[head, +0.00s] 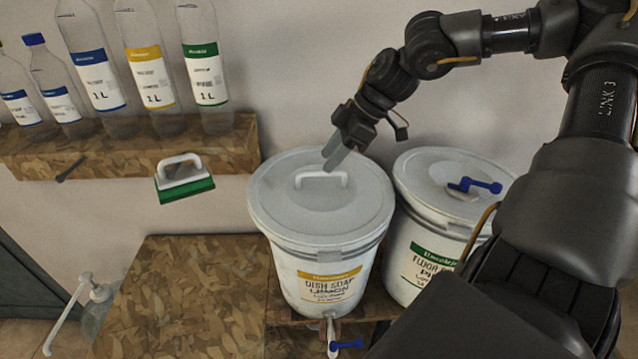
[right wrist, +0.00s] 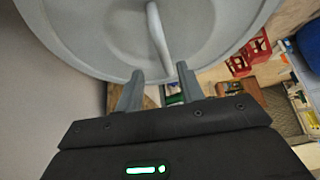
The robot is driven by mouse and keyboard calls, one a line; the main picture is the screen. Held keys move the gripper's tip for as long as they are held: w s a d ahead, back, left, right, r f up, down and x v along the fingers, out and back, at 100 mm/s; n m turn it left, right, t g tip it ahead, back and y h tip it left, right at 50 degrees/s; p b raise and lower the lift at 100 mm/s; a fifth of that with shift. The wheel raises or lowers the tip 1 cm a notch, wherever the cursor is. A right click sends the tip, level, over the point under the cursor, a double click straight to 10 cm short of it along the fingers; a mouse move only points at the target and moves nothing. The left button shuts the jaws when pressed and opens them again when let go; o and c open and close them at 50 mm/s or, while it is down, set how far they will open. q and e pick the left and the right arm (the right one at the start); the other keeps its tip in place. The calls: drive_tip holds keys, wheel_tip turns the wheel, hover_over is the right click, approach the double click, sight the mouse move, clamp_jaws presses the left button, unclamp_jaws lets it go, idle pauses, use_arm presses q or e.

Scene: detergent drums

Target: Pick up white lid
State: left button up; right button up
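The white lid (head: 285,208) sits on the dish soap drum (head: 318,287), with a raised white handle (head: 321,177) in its middle. My right gripper (head: 333,160) is just above and behind the handle, with its fingers pointing down toward it. In the right wrist view the fingers of the gripper (right wrist: 160,72) are apart with nothing between their tips. The handle (right wrist: 158,35) lies ahead of the gap between them, and the lid (right wrist: 95,30) fills the top of that view. My left gripper is not in view.
A second drum (head: 428,245) with a blue-handled piece (head: 475,186) on top stands close on the right. A wooden surface (head: 190,295) is at lower left.

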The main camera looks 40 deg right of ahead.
sight(322, 173)
drive_tip(key=shift+s, duration=0.2)
drive_tip(key=shift+s+f, duration=0.15)
drive_tip(key=shift+a+f+p, duration=0.25)
drive_tip(key=shift+p, duration=0.35)
drive_tip(key=p+x, duration=0.1)
drive_tip(key=x, duration=0.2)
drive_tip(key=shift+f, duration=0.15)
drive_tip(key=shift+a+f, duration=0.25)
drive_tip(key=shift+f, duration=0.2)
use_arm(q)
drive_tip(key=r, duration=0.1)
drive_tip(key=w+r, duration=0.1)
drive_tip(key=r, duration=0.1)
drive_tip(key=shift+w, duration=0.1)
use_arm(e)
clamp_jaws()
